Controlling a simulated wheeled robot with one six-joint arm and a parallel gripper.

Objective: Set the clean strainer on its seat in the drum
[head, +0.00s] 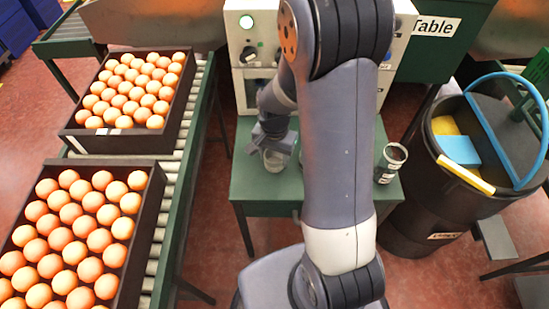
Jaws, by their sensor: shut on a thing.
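My gripper (272,142) is in front of the cream machine (236,60), above the left part of the green table (257,190). It is shut on a small, pale, round cup-like thing (275,161), which may be the strainer; the fingers partly hide it. I cannot tell whether it touches the table. A second cup-like vessel (391,161), with a pale label and dark inside, stands at the table's right edge. I cannot make out the drum's seat; my arm covers the middle of the machine.
A large black bin (415,205) with a blue hoop and yellow and blue pieces stands at right. The table's front left is clear.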

